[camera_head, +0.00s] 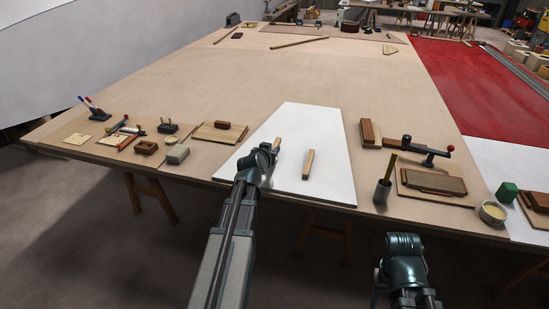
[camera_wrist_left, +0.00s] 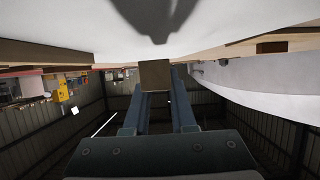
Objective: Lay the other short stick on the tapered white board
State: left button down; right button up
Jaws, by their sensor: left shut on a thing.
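The tapered white board (camera_head: 325,131) lies flat on the big table at its near edge. One short wooden stick (camera_head: 308,164) lies on the board, right of its middle. My left gripper (camera_head: 272,150) is over the board's left part and is shut on the other short stick (camera_head: 277,143). In the left wrist view the stick's blunt end (camera_wrist_left: 155,74) shows between the fingers. A white surface fills the top of that view. I cannot tell whether the held stick touches the board. My right arm shows at the lower right, but its fingers do not.
Left of the board are a wooden board with a brown block (camera_head: 220,131), a grey block (camera_head: 177,154) and small tools. On the right stand a cup with a stick (camera_head: 383,190), a red-knobbed tool (camera_head: 425,150) and a bowl (camera_head: 493,212).

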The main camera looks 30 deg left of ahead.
pick_arm(q)
notch_tip(320, 180, down, 3)
jog(key=shift+f+b, duration=0.1)
jog(key=shift+b, duration=1.1)
jog(key=c, duration=1.2)
grip_release()
jog(key=o, duration=0.5)
jog(key=shift+c, duration=0.2)
